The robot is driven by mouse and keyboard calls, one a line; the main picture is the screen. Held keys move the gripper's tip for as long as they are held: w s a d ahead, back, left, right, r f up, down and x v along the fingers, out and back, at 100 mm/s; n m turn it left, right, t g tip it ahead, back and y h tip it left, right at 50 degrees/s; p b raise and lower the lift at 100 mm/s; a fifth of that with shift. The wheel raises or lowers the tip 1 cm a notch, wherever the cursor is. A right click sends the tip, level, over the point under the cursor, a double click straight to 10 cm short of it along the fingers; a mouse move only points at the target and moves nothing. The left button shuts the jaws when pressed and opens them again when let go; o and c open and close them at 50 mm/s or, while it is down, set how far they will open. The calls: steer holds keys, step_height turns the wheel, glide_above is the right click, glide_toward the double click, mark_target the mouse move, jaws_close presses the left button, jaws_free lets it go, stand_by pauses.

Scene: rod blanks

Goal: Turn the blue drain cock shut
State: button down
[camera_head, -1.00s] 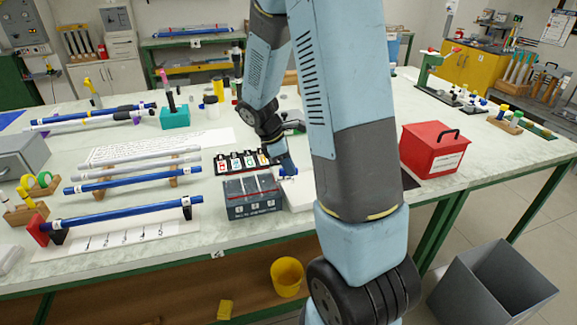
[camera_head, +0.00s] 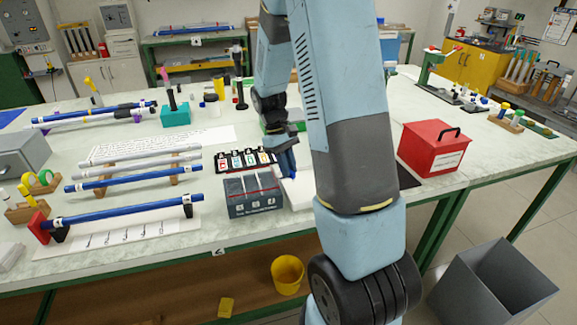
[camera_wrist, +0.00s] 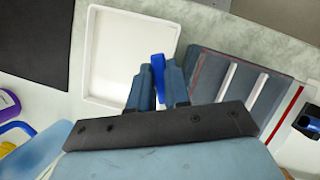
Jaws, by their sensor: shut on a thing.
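The blue drain cock (camera_wrist: 158,64) shows in the wrist view as a narrow bright-blue piece between my fingertips. Its lower part is hidden by the fingers, and I cannot tell its turn angle. My gripper (camera_wrist: 158,84) is shut on it, with one dark blue finger on each side. In the head view my gripper (camera_head: 286,165) points down just right of the grey compartment box, and the cock cannot be made out apart from the fingers.
A shallow white tray (camera_wrist: 92,58) lies beside the cock, left of my fingers in the wrist view. The grey compartment box (camera_head: 254,207) stands close by. A red box (camera_head: 430,165) is to the right. Blue rods (camera_head: 120,215) lie on supports at the left.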

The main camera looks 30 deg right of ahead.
steer(key=m, duration=0.1)
steer(key=m+y, duration=0.1)
steer(key=m, duration=0.3)
steer(key=shift+w+a+y, duration=0.15)
steer(key=shift+a+y, duration=0.1)
steer(key=shift+y, duration=0.15)
stand_by(0.3)
steer(key=c, duration=1.1)
jaws_free()
steer(key=shift+r, duration=0.1)
steer(key=v, duration=1.3)
steer(key=shift+w+d+r, duration=0.1)
steer(key=shift+d+r, duration=0.05)
steer(key=shift+r, duration=0.1)
